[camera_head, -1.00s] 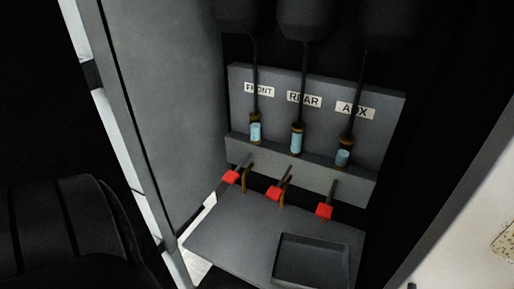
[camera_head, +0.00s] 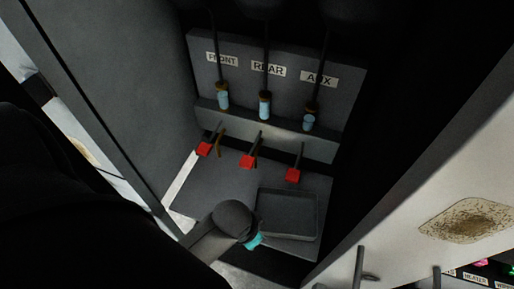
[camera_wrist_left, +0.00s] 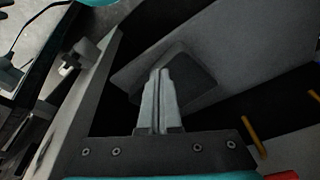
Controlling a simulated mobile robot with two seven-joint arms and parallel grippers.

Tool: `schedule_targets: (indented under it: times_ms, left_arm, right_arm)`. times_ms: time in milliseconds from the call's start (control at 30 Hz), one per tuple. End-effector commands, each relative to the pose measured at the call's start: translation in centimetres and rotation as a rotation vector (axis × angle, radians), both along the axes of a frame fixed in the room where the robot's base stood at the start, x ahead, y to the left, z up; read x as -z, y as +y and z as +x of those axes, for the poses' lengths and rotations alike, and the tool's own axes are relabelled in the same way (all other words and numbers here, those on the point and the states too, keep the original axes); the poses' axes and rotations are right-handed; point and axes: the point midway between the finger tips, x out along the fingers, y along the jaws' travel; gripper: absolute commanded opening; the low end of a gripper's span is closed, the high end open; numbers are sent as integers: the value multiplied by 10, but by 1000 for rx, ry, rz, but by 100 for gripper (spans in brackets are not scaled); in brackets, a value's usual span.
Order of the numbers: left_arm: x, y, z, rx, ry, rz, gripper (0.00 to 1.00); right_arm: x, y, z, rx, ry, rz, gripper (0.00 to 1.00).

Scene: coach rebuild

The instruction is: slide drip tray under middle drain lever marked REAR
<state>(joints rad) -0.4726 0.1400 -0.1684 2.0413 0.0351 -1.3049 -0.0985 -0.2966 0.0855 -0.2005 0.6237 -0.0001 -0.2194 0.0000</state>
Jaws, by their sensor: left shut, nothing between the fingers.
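The dark square drip tray (camera_head: 288,214) lies on the grey shelf (camera_head: 215,185) at its front right, nearer the right lever than the middle one. The middle red drain lever (camera_head: 248,161) sits below the REAR label (camera_head: 268,68). My left arm reaches in from the lower left, its wrist just left of the tray; its fingers are hidden in the head view. In the left wrist view my left gripper (camera_wrist_left: 160,76) is shut and empty, its tips in front of the dark tray (camera_wrist_left: 195,80). Whether they touch it I cannot tell. My right gripper is not in view.
Red levers stand left (camera_head: 204,149) and right (camera_head: 293,175) of the middle one, under the FRONT and AUX labels. A grey wall (camera_head: 110,90) bounds the left side. A pale panel (camera_head: 415,230) stands at the right. The shelf's left part is bare.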

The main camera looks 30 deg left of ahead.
Motion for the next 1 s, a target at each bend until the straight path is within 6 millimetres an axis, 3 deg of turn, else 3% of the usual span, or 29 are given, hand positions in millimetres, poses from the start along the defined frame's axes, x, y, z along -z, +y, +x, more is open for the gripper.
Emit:
schedule_targets:
  times_ms: [33, 100, 267, 467, 700, 1000]
  left_arm:
    - [-25, -3, 6, 54, -11, 3, 0]
    - [-42, -8, 11, 164, -5, 16, 0]
    - [-46, -15, 21, 406, 22, 48, 0]
    - [-27, -12, 37, 749, 75, 104, 0]
    - [5, 18, 57, 1098, 161, 169, 0]
    - [23, 30, 62, 1199, 191, 182, 0]
  right_arm:
    - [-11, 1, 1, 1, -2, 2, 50]
    - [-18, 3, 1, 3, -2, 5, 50]
    - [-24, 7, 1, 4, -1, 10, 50]
    - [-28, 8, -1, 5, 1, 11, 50]
    - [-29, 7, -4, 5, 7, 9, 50]
    - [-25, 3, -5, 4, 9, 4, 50]
